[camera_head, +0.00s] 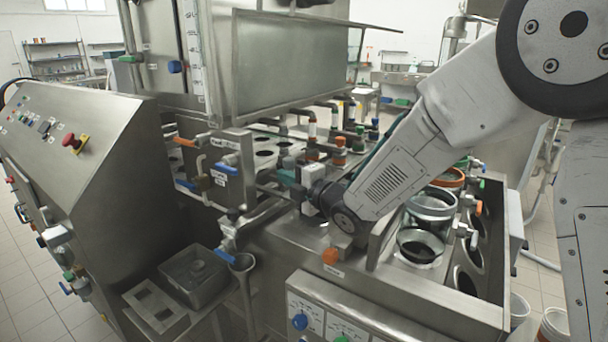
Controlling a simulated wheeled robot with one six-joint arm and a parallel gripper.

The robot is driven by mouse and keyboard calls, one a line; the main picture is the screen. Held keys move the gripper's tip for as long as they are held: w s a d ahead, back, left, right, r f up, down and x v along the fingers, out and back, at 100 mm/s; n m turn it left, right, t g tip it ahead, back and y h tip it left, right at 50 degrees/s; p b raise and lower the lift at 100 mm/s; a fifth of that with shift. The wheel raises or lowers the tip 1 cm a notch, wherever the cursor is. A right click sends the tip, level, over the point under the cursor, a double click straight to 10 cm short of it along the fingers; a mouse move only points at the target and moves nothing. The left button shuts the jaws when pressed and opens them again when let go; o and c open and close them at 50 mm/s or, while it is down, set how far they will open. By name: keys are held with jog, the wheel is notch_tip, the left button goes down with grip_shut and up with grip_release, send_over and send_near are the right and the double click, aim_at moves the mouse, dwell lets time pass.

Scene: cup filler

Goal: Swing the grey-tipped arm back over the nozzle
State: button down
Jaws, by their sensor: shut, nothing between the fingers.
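My arm reaches in from the right, over the steel filling machine (405,290). My gripper (264,190) is at the arm's left end, beside the steel valve block with blue and orange handles (232,170). The gripper is small here and partly hidden by my wrist; its fingers look shut and empty. I cannot tell whether it touches the block. I cannot pick out the grey-tipped arm or its nozzle with certainty among the crowded fittings; my arm covers part of that area.
A sloped control cabinet with a red button (72,141) stands at the left. A steel hopper (290,62) rises behind. Round metal cups (420,246) stand at the right. A grey tray (196,275) is at the front left.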

jog(key=d, duration=0.2)
jog(key=w+d, duration=0.1)
jog(key=shift+w+d, duration=0.2)
jog(key=shift+d, duration=0.2)
jog(key=shift+w+d, duration=0.5)
jog(key=shift+d, duration=0.2)
jog(key=shift+w+d, duration=0.45)
jog(key=shift+d, duration=0.2)
jog(key=shift+r, duration=0.15)
